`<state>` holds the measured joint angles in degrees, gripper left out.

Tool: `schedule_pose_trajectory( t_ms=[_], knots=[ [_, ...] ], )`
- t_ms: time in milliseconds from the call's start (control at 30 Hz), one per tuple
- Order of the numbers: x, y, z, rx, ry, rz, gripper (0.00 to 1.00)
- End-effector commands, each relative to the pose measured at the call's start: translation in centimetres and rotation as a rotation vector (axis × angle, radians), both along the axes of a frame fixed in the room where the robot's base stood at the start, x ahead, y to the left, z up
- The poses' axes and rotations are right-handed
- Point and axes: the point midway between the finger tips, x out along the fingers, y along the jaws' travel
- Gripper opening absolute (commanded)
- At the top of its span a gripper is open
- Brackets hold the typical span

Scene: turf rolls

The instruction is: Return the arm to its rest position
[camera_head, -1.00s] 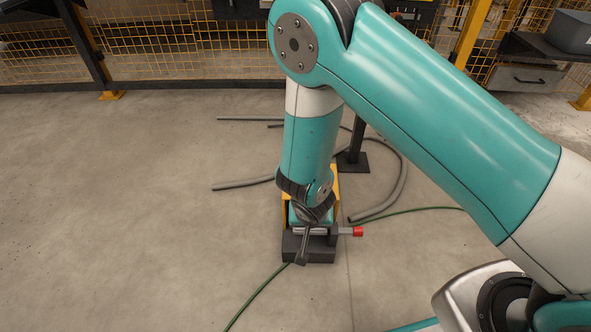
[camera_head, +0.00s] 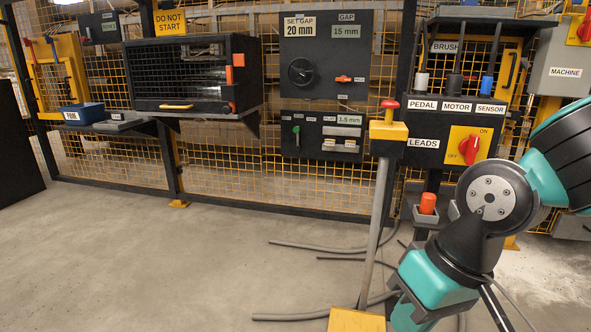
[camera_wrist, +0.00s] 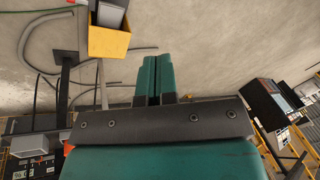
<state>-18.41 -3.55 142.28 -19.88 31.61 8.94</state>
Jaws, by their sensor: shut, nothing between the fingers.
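My arm (camera_head: 490,200) is in the right part of the head view, folded, with its teal and black wrist hanging low. My gripper shows in the wrist view (camera_wrist: 155,80), where its two teal fingers lie side by side, shut and with nothing visible between them. In the head view the fingertips are hard to make out near the lower edge. The gripper is apart from the yellow box (camera_wrist: 108,40), seen at the top of the wrist view.
A post with a red button on a yellow head (camera_head: 388,130) stands left of the arm. Behind are a switch panel (camera_head: 455,132), a gap panel (camera_head: 325,55), a caged cabinet (camera_head: 192,75) and a blue bin (camera_head: 83,113). Grey hoses (camera_head: 320,246) lie on the floor. The left floor is clear.

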Motion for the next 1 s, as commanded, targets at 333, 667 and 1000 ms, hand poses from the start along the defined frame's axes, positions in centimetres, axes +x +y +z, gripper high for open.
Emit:
schedule_pose_trajectory(
  t_ms=[333, 667, 1000],
  knots=[
    [-6.1, -1.2, 8.1, 0.037, -0.046, 0.243, 0.00],
    [-6.0, -1.2, 17.0, 0.037, -0.047, 0.239, 0.00],
    [-6.0, -1.2, 29.9, 0.037, -0.047, 0.237, 0.00]
  ],
)
